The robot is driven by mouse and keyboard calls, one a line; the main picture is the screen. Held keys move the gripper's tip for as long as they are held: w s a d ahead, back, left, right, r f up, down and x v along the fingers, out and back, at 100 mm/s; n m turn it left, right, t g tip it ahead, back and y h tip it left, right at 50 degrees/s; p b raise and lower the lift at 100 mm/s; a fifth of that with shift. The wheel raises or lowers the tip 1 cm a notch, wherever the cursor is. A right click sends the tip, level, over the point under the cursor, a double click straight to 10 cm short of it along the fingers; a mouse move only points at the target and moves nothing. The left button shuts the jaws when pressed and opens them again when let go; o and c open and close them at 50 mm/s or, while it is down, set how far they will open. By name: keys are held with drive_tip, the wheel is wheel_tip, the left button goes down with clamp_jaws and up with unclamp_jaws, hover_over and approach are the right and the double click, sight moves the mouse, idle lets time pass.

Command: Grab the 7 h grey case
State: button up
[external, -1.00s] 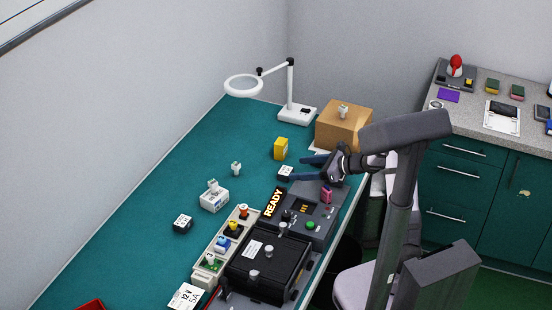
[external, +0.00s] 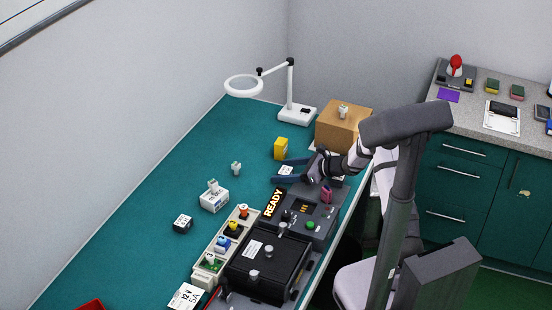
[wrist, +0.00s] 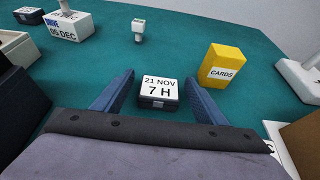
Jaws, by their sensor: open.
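The 7 h case (wrist: 158,92) is a small dark grey box with a white top label reading "21 NOV 7 H". In the wrist view it sits on the green bench top between the two blue fingers of my gripper (wrist: 158,88). The fingers are open, with a gap on each side of the case. In the external view my gripper (external: 290,172) is low over the bench, and the case's white top (external: 286,170) shows between the fingers. The case's lower sides are mostly hidden there.
A yellow cards box (wrist: 220,65) stands close to the right finger. A cardboard box (external: 343,125) and a magnifier lamp (external: 297,113) stand behind. The dark "READY" console (external: 306,211) is in front. A white "DRIVE" box (wrist: 68,24) and another labelled dark case (external: 182,224) stand left.

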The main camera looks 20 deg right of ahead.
drive_tip(key=c, duration=1.2)
drive_tip(key=shift+o, duration=0.2)
